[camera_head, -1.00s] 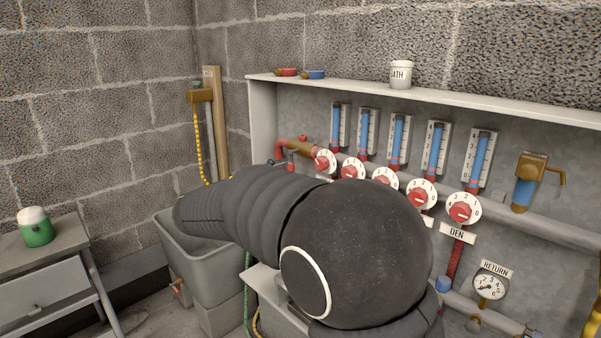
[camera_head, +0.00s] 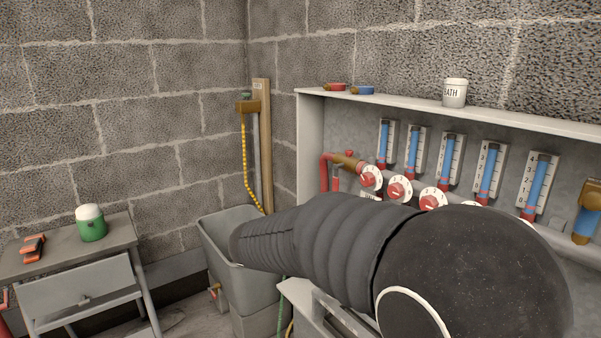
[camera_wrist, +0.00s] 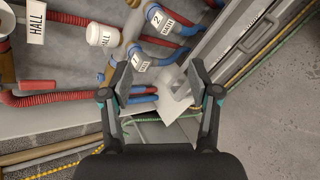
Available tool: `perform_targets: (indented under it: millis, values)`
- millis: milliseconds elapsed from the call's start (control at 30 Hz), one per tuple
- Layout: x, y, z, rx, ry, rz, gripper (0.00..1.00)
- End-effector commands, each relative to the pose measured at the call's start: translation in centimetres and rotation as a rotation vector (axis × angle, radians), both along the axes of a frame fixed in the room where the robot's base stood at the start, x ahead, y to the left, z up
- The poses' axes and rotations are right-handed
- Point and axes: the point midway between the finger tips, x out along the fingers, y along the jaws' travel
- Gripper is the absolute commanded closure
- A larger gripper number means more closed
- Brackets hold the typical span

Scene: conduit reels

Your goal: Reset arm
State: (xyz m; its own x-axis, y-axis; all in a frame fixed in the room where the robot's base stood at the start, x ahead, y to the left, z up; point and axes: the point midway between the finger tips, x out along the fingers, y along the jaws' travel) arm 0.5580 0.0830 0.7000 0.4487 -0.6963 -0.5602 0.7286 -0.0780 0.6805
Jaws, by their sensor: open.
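My gripper (camera_wrist: 160,88) is open in the wrist view, its two dark fingers spread apart with nothing held between them. Below and beyond the fingers are a white piece (camera_wrist: 176,92) and blue pipe ends with numbered white tags. In the head view my dark arm crosses the lower right, in front of the manifold cabinet (camera_head: 310,140). The arm hides the cabinet's lower part and some of the dials, and my gripper does not show there.
A grey tank (camera_head: 240,275) stands in the corner, left of the cabinet. A table (camera_head: 60,262) at the left bears a green and white container (camera_head: 91,223) and an orange tool (camera_head: 34,246). A white cup (camera_head: 455,93) stands on the cabinet's top. Bare floor (camera_wrist: 275,130) shows at right in the wrist view.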

Motion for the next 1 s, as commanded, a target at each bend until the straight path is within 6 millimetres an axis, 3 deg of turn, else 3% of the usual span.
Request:
perform_targets:
  millis: [200, 500, 800, 1000]
  values:
    - [-8.9, -2.6, -3.3, 0.421, 0.029, -0.242, 0.38]
    - [-18.1, -3.7, -4.0, 0.897, -0.061, -0.557, 0.38]
    - [-24.2, -5.1, -2.7, 1.210, -0.229, -0.762, 0.38]
    - [-26.0, -7.2, -0.9, 1.266, -0.359, -0.787, 0.38]
